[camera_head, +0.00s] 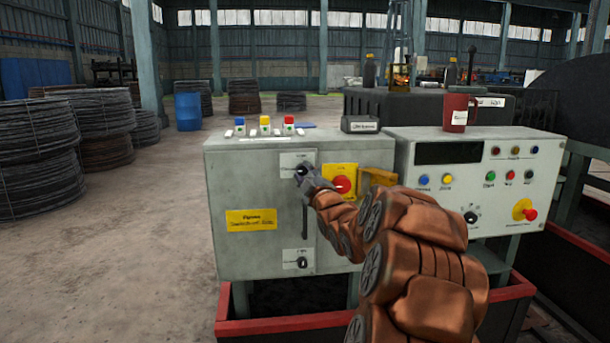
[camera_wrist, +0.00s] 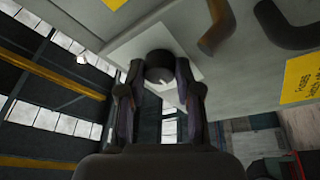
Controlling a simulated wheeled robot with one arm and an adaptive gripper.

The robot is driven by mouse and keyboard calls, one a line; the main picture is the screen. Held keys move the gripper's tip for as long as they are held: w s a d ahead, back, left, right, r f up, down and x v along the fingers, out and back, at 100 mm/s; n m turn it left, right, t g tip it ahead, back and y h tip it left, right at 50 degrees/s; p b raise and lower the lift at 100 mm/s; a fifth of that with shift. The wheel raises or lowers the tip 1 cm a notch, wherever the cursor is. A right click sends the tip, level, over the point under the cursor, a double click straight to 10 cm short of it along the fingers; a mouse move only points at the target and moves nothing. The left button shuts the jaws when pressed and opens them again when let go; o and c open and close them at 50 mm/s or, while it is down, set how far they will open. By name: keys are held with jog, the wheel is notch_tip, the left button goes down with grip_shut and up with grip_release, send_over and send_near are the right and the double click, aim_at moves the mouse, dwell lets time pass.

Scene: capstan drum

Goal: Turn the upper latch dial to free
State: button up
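The upper latch dial (camera_head: 302,170) is a small black knob on a white plate (camera_head: 288,160), high on the front of the grey cabinet. My gripper (camera_head: 305,175) reaches it from the right and partly hides it. In the wrist view the dark round dial (camera_wrist: 159,67) sits between the two fingertips of my gripper (camera_wrist: 160,72), with a light pointer mark on its face. The fingers are spread, one on each side of the dial. Thin gaps seem to show beside it, and firm contact is not visible.
A lower dial (camera_head: 302,262) sits below a dark vertical handle (camera_head: 305,221) on the cabinet. A red knob (camera_head: 342,184) on a yellow plate is close to my arm. A control panel (camera_head: 470,195) with buttons stands to the right.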

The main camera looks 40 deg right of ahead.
grip_shut()
